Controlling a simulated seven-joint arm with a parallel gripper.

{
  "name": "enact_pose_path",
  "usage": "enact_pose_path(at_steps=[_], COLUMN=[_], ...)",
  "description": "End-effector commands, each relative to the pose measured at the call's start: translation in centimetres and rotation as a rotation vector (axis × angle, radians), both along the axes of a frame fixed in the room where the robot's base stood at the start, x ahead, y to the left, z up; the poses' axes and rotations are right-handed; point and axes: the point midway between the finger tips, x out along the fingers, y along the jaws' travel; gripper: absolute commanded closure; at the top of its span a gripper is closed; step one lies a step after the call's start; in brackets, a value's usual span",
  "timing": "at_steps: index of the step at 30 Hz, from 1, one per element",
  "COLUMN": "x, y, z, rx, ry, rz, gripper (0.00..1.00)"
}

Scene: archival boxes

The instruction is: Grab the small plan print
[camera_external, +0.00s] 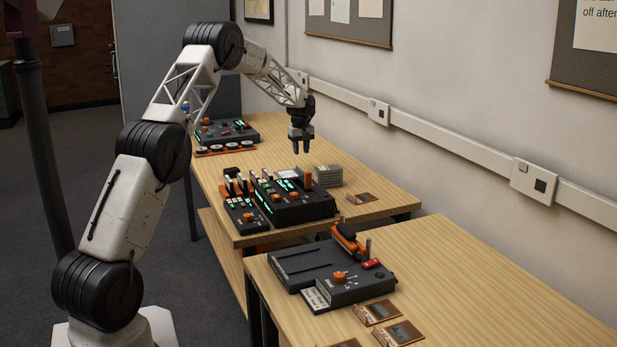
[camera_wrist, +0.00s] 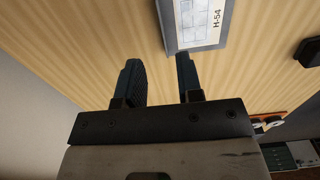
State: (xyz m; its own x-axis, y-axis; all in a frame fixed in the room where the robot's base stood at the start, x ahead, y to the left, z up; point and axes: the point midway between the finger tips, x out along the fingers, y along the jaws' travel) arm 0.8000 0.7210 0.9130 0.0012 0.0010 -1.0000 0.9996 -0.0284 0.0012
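A pale print with drawn lines (camera_wrist: 194,14), beside a label reading H-54, lies in a grey frame or shallow holder (camera_wrist: 225,20) at the top of the wrist view. Its far part is cut off by the picture edge. A small white sheet (camera_external: 288,174) behind the dark console in the external view may be the same print; I cannot tell for certain. My gripper (camera_external: 301,145) hangs above the far table, pointing down. In the wrist view my gripper (camera_wrist: 161,75) has its two fingers apart with bare wood showing between them. It is empty, and the holder is beyond the fingertips.
A dark console with orange knobs (camera_external: 300,208) and a ribbed grey box (camera_external: 328,176) stand below my gripper. Another console (camera_external: 226,130) is farther back. A dark device (camera_external: 325,273) occupies the near table. The wall runs along the right.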

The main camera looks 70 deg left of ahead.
Motion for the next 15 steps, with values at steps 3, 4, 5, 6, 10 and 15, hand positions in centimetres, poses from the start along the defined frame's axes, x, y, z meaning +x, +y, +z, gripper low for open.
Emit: enact_pose_path(at_steps=[3,4,5,6,10,15], x=[-0.1,-0.12,-0.13,-0.12,-0.14,-0.14], y=[0.73,0.8,0.85,0.88,0.85,0.83], z=[-0.56,-0.6,-0.63,-0.64,-0.65,-0.8], rx=[-0.001,-0.001,-0.001,-0.001,-0.001,-0.001], ry=[0.001,0.001,0.001,0.001,0.001,0.002], rz=[0.011,0.013,0.013,0.014,0.014,0.013], gripper=[0.67,0.67,0.67,0.67,0.67,0.67])
